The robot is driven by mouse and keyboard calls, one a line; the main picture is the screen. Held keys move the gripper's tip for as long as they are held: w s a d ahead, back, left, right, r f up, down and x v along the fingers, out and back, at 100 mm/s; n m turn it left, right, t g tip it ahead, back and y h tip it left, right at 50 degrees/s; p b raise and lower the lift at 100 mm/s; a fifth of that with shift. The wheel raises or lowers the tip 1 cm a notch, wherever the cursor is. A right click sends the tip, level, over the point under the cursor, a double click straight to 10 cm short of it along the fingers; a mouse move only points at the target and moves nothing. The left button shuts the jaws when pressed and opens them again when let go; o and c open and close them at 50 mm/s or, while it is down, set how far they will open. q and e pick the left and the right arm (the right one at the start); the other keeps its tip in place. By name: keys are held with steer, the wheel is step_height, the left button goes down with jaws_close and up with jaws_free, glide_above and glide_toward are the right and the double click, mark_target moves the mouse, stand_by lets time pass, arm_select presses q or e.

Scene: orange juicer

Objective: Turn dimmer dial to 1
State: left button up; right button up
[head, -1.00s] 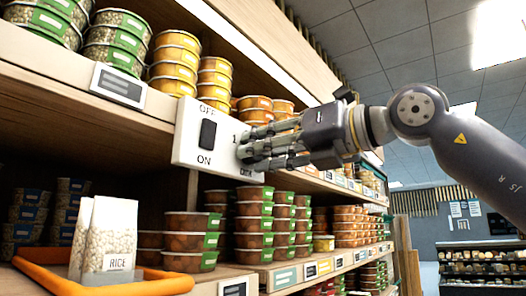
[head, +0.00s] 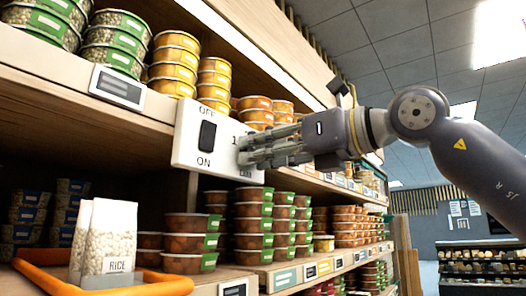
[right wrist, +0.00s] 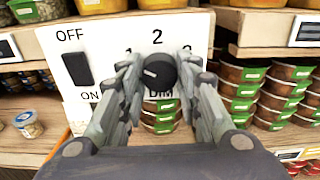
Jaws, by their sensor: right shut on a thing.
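The white switch panel (head: 180,158) is fixed at the shelf edge and carries a black rocker switch (head: 207,136) marked OFF and ON. In the right wrist view the black dimmer dial (right wrist: 160,75) sits below the numbers 1, 2 and 3, above the word DIM. Its short white mark lies on the left part of its face, toward the 1 side. My right gripper (head: 246,152) is shut on the dial, one finger on each side; in the head view the fingers hide the dial. My left gripper is not in view.
Shelves with stacked food tubs (head: 174,65) surround the panel, above, below and behind it. An orange-rimmed tray (head: 150,285) with rice bags (head: 108,240) stands at the lower left. The aisle to the right is open.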

steer(key=shift+a+f, duration=0.1)
steer(key=shift+f, duration=0.1)
steer(key=o, duration=0.9)
steer(key=shift+o, duration=0.9)
steer(key=shift+r, duration=0.1)
steer(key=v, duration=1.2)
